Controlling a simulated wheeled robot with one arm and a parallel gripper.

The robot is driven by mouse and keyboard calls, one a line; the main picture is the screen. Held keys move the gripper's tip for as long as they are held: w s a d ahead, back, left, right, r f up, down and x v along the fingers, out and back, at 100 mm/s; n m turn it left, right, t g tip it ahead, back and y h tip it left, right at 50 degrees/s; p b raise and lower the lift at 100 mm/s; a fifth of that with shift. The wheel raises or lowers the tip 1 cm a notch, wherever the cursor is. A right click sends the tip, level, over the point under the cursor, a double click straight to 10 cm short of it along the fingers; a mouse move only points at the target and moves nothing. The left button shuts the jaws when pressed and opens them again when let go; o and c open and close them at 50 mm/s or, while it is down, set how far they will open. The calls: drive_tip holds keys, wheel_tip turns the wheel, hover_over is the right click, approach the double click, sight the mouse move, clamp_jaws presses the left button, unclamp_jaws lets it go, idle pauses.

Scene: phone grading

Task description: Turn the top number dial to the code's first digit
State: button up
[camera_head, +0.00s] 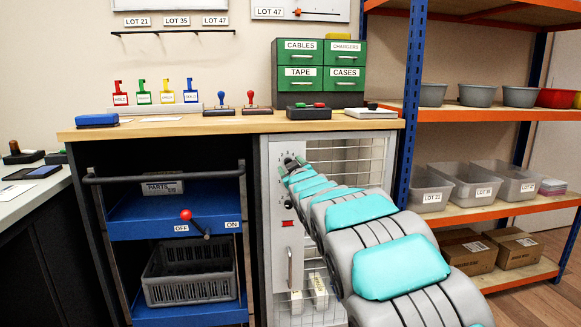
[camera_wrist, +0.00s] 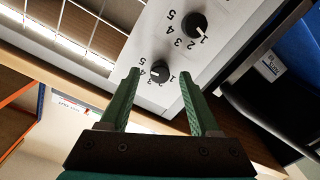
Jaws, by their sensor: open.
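The white cabinet panel (camera_head: 285,240) carries number dials in a column under the worktop. In the wrist view the top dial (camera_wrist: 161,71) is a black knob ringed by digits, and it lies between the tips of my gripper (camera_wrist: 158,76). My gripper is open, with one green finger on each side of this dial. Contact cannot be told. A second dial (camera_wrist: 194,25) is farther off, with its white mark toward the 1. The top dial's setting is too small to read surely. In the head view my gripper (camera_head: 294,163) hides the top dial.
The wooden worktop (camera_head: 225,124) runs just above the panel. A vertical handle (camera_head: 290,267) is lower on the cabinet door. A blue cart (camera_head: 150,227) with a red-knobbed lever (camera_head: 187,215) stands to the left. An orange and blue shelf rack (camera_head: 411,90) stands to the right.

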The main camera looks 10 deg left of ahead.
drive_tip(key=v, duration=0.6)
drive_tip(key=shift+s, duration=0.4)
drive_tip(key=shift+d, duration=0.2)
drive_tip(key=s+d+f+m+g+h+p, duration=0.1)
drive_tip(key=s+d+f+m+g+h, duration=0.25)
drive_tip(key=s+d+f, duration=0.4)
drive_tip(key=s+d+f+m+g+h+p, duration=0.15)
drive_tip(key=s+d+f+g, duration=0.35)
drive_tip(key=s+d, duration=0.6)
drive_tip(key=s+d+f+m+g, duration=0.1)
drive_tip(key=s+f+g, duration=0.2)
drive_tip(key=s, duration=1)
drive_tip(key=s+d+f+m+g+p, duration=0.1)
drive_tip(key=s+g, duration=0.3)
drive_tip(key=s, duration=0.8)
drive_tip(key=s+d+f+m+g, duration=0.1)
drive_tip(key=s+f+m+g, duration=0.1)
drive_tip(key=s, duration=1.1)
wheel_tip(320, 180, down, 3)
drive_tip(key=shift+s+r+g, duration=0.15)
drive_tip(key=shift+s+g, duration=0.25)
drive_tip(key=shift+g, duration=0.35)
